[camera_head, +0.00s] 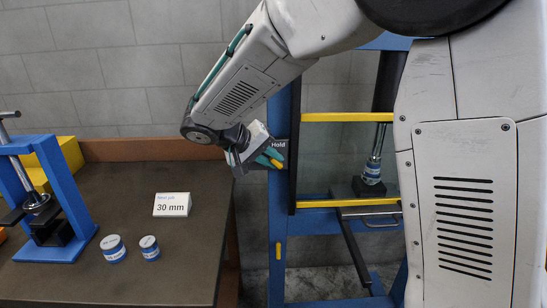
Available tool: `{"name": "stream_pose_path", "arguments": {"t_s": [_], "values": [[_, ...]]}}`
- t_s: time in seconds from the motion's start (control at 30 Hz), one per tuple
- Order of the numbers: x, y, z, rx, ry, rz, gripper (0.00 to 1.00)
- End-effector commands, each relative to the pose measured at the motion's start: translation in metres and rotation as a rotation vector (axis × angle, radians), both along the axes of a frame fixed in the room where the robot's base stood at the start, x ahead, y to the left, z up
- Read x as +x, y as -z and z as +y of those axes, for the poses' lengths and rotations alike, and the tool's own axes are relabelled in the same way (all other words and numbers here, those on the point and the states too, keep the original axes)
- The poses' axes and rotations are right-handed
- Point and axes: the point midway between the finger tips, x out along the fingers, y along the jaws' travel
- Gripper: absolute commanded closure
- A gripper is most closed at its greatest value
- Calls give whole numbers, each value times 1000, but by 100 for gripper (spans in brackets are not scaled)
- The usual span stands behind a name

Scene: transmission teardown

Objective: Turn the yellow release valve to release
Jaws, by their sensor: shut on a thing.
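My gripper (268,158) is at the blue press frame (280,228), in front of its left upright. Its teal fingers are shut on the yellow release valve (277,165), of which only a small yellow part shows below and between the fingers. A dark plate with the word "Hold" (279,144) sits just above and behind the valve. The gripper body and fingers hide the rest of the valve and part of the plate, so the valve's exact angle is hard to tell.
Yellow crossbars (349,117) span the press frame, with a ram (373,170) between them. A brown bench (185,240) at left bears a small blue press (50,195), two blue-and-white cylinders (113,248) and a "30 mm" card (172,204). My arm covers the right side.

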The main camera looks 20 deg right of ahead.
Motion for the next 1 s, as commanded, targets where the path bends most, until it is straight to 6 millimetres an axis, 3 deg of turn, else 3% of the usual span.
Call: {"name": "stream_pose_path", "arguments": {"t_s": [0.6,1.0], "values": [[2,14,7,-530,-1,174,100],[2,18,7,-715,1,234,100]]}}
